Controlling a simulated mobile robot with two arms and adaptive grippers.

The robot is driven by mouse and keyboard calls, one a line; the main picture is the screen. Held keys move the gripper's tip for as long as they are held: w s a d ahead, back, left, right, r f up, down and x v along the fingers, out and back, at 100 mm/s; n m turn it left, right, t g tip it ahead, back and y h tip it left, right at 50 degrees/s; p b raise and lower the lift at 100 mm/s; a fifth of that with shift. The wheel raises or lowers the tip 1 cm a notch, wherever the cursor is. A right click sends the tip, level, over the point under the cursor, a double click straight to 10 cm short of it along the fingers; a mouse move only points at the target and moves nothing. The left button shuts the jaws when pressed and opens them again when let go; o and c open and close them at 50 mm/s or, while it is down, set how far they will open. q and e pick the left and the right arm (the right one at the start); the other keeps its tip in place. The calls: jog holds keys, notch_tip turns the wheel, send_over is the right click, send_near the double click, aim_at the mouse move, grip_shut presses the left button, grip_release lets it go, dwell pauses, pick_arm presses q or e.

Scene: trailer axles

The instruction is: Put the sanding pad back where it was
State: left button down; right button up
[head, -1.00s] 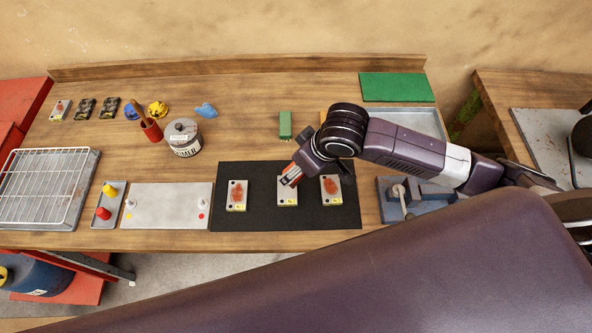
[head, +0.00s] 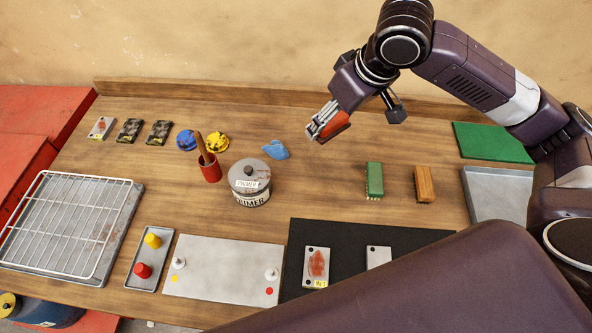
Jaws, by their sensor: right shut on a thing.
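The sanding pad (head: 336,127), a red-orange block, is held in my right gripper (head: 322,122). My right gripper is shut on it above the back part of the bench, with clear space between the pad and the wood. Part of the pad is hidden by the fingers. A green block (head: 374,180) and an orange-brown block (head: 424,184) stand side by side on the bench, below and to the right of the gripper. My left gripper is not in view.
A black mat (head: 298,232) holds a rust-marked plate (head: 317,264) and a clean grey plate (head: 378,257). Bare wood lies under the gripper.

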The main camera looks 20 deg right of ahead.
jog(key=shift+s+d+f, duration=0.1)
jog(key=shift+s+f, duration=0.1)
jog(key=shift+f, duration=1)
notch_tip(320, 180, down, 4)
jog(key=f, duration=0.1)
jog(key=p, duration=0.1)
send_over(321, 178)
jog(key=s, duration=0.1)
jog(key=f, duration=0.7)
jog(key=shift+s+d+f, duration=0.1)
jog(key=shift+d+f, duration=0.1)
jog(key=shift+f, duration=0.4)
notch_tip(321, 178, down, 4)
jog(key=shift+r+p, duration=0.25)
jog(key=shift+p, duration=0.15)
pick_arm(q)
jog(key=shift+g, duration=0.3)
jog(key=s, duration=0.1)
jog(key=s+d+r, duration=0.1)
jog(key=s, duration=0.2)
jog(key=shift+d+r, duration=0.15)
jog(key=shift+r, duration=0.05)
pick_arm(e)
jog(key=shift+f, duration=0.2)
jog(key=shift+f, duration=0.1)
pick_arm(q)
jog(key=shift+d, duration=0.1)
pick_arm(e)
jog(key=o, duration=1)
